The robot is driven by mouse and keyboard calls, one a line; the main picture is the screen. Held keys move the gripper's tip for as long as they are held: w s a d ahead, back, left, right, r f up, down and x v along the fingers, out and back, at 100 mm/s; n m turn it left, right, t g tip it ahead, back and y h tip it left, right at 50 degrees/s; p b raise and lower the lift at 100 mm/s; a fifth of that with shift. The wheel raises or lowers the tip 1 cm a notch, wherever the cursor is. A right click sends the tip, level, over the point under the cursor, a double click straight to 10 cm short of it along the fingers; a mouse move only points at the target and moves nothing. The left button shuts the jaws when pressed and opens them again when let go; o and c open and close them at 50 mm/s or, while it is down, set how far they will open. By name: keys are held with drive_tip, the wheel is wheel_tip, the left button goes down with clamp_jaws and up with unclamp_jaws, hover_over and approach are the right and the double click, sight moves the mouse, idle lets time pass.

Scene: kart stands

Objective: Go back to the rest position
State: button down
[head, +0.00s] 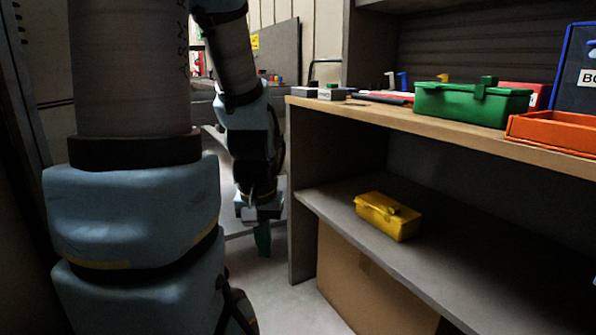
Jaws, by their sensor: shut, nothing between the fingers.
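My gripper (262,238) hangs at the end of my arm, pointing down over the floor to the left of the shelf unit. Its fingers look closed and hold nothing. The gripper is apart from the shelf's side panel. My upper arm fills much of the left of the head view and hides what lies behind it.
A yellow box (388,215) sits on the lower shelf (450,262). A green box (470,104) and an orange tray (555,130) stand on the wooden top (420,122). A cardboard box (365,285) is underneath. Bare floor (285,305) shows left of the unit.

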wheel_tip(320, 180, up, 29)
drive_tip(key=p, duration=2.7)
drive_tip(key=shift+r, duration=0.15)
drive_tip(key=shift+w, duration=0.15)
